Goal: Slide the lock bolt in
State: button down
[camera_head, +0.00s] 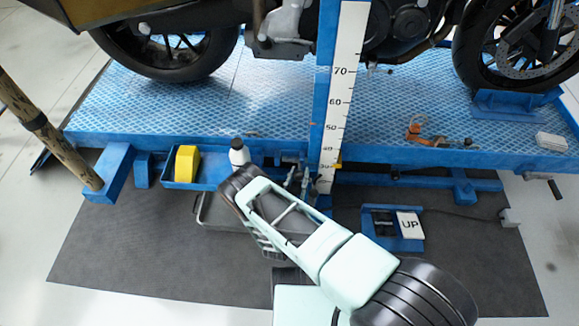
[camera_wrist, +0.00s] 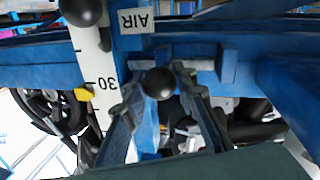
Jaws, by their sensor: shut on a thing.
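The lock bolt is a pale grey rod (camera_wrist: 203,65) with a black ball knob (camera_wrist: 158,83), lying across the blue lift frame in the wrist view. My gripper (camera_wrist: 158,88) has one finger on each side of the knob and is shut on it. The head view shows my gripper (camera_head: 303,181) low at the blue edge of the lift, beside the scale post; the bolt there is too small and covered to make out. How far the rod reaches into the frame cannot be told.
A white scale post (camera_head: 341,90) stands beside the gripper, with a yellow pointer (camera_wrist: 83,94) near 30. Another black ball (camera_wrist: 82,10) is close by. A white bottle (camera_head: 238,153) and yellow block (camera_head: 187,163) stand left; the UP pedal (camera_head: 409,226) is right. A motorcycle stands above.

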aim_at(302, 173)
jog(key=shift+s+d, duration=0.1)
jog(key=shift+d, duration=0.35)
jog(key=c, duration=1.5)
grip_release()
jog(key=shift+c, duration=0.2)
jog(key=shift+a, duration=0.1)
jog(key=shift+r, duration=0.2)
notch_tip(302, 173, up, 10)
jog(key=shift+f, duration=0.2)
